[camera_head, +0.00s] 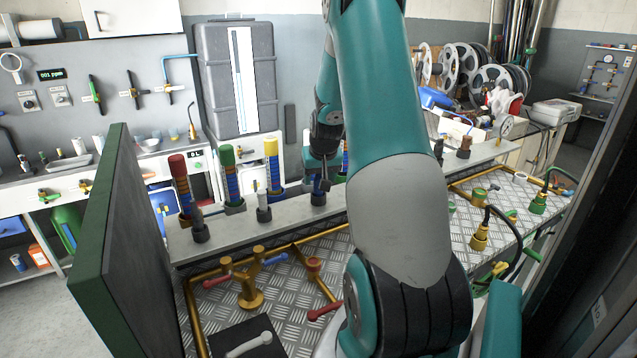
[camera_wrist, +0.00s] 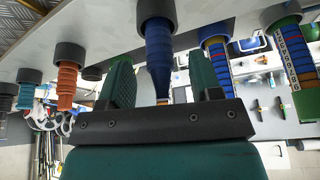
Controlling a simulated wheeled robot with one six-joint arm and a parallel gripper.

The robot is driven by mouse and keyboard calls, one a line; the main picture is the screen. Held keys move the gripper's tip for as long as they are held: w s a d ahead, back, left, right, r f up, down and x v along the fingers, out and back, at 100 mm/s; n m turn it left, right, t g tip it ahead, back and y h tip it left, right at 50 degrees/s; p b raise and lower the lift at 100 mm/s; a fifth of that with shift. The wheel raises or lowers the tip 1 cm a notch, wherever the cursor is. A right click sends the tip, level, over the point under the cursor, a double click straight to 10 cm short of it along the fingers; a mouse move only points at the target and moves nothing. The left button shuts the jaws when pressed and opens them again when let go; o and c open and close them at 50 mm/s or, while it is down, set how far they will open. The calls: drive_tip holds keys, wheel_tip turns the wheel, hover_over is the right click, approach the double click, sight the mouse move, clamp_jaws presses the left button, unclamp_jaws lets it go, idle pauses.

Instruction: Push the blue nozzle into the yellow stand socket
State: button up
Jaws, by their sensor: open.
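In the wrist view, which looks upside down, the blue nozzle (camera_wrist: 159,45) has a ribbed, tapering body set in a dark collar on the pale shelf. In the head view it (camera_head: 318,198) is small and dark, below my gripper (camera_head: 319,184). My gripper (camera_wrist: 161,82) is open. Its two green fingers stand on either side of the nozzle's narrow end, with gaps visible on both sides. The yellow-topped stand (camera_head: 271,149) has a blue banded column and stands left of the gripper in the head view. I cannot make out its socket opening.
A red-topped stand (camera_head: 179,166) and a green-topped stand (camera_head: 228,156) stand further left on the shelf. A grey nozzle (camera_head: 264,207) stands close by on the left. An orange nozzle (camera_wrist: 67,85) sits left of the fingers. My arm hides part of the shelf.

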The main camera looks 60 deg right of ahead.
drive_tip(key=shift+x, duration=1)
drive_tip(key=c, duration=1)
drive_tip(key=shift+r, duration=0.2)
